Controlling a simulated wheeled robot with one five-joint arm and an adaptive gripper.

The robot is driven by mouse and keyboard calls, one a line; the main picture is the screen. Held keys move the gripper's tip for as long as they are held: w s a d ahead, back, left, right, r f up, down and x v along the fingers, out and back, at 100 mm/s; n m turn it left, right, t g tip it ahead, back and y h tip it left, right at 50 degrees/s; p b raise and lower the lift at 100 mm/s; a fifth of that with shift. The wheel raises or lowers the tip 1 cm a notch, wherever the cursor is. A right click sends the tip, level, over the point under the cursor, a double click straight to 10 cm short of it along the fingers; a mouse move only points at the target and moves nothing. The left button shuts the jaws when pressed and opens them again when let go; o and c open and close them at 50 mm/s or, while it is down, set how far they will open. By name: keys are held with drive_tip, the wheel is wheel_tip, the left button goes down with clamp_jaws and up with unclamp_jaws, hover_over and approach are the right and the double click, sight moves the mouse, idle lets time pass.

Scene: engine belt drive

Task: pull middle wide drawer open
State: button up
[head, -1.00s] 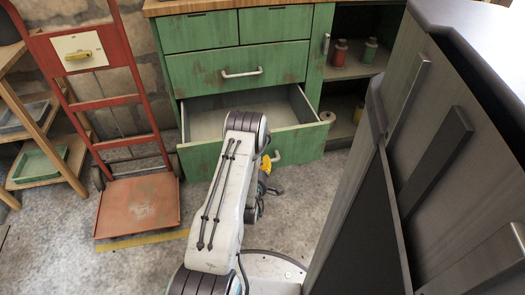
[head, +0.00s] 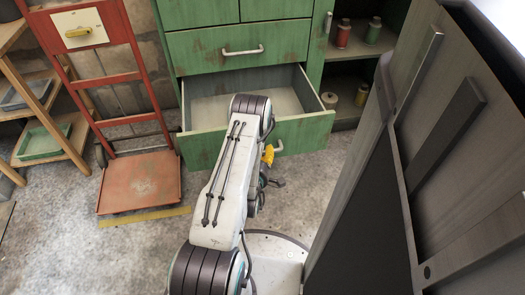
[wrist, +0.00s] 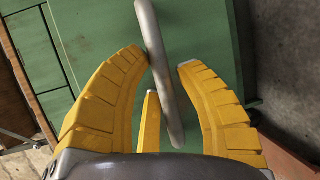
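The green cabinet (head: 186,60) shows in the head view with a wide drawer (head: 310,133) pulled well out; its inside looks empty. This drawer lies below a shut wide drawer (head: 290,42) that has its own handle. My arm covers the middle of the open drawer's front. Part of its grey handle (head: 279,147) shows beside my arm. My yellow gripper, in the wrist view (wrist: 160,58), has its fingers apart, on either side of the grey handle (wrist: 158,65). The handle lies nearer the left fingertip; I cannot tell whether it touches.
A red hand truck (head: 140,183) stands left of the drawer, beside wooden shelves (head: 45,98). A dark grey cabinet (head: 375,200) stands close on my right. Spools (head: 343,34) sit on open shelves at the right. Floor is clear between the truck and my arm.

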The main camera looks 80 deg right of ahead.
drive_tip(key=o, duration=0.4)
drive_tip(key=shift+c, duration=0.2)
drive_tip(key=shift+r, duration=0.15)
wheel_tip(320, 180, up, 7)
drive_tip(key=shift+d+r, duration=0.1)
drive_tip(key=shift+r, duration=1.3)
